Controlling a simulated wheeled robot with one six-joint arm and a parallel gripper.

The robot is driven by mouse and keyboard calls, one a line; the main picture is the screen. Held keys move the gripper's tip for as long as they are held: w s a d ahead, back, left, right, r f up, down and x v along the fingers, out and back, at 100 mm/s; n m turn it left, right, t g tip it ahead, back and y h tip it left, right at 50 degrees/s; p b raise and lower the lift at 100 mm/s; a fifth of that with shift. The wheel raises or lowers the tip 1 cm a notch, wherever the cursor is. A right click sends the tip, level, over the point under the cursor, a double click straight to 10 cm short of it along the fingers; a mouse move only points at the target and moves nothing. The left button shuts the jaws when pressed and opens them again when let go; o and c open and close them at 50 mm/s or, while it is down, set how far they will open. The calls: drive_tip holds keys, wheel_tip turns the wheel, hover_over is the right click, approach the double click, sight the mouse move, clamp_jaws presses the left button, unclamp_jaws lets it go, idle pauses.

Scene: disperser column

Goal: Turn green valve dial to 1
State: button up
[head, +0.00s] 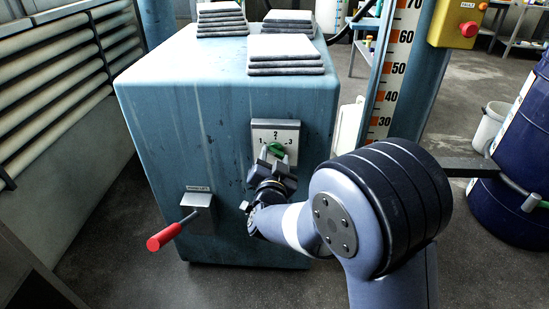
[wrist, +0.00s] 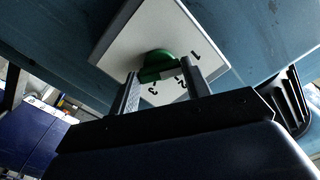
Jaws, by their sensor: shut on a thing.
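The green valve dial (head: 277,149) sits on a pale plate (head: 289,128) marked 1, 2 and 3, on the front of the blue cabinet. My gripper (head: 270,162) is at the plate and shut on the dial. In the wrist view, the dial (wrist: 153,64) is between the two fingers, one on each side. A pale mark on the dial's edge faces roughly toward the 2 in that view. The fingers hide part of the dial and plate, so the exact pointer setting is hard to tell.
A red-handled lever (head: 165,236) juts from the cabinet (head: 190,110) at lower left. Flat grey slabs (head: 285,55) lie stacked on top. A scale post (head: 393,70) and a yellow box with a red button (head: 456,22) stand right. Blue drums (head: 520,150) are far right.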

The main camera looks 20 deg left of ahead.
drive_tip(key=o, duration=1)
drive_tip(key=p+v, duration=0.1)
drive_tip(key=v, duration=1)
drive_tip(key=shift+a+f, duration=0.1)
drive_tip(key=shift+w, duration=0.2)
drive_tip(key=b+x, duration=0.1)
drive_tip(key=x, duration=0.9)
drive_tip(key=shift+w, duration=0.35)
drive_tip(key=shift+m, duration=0.4)
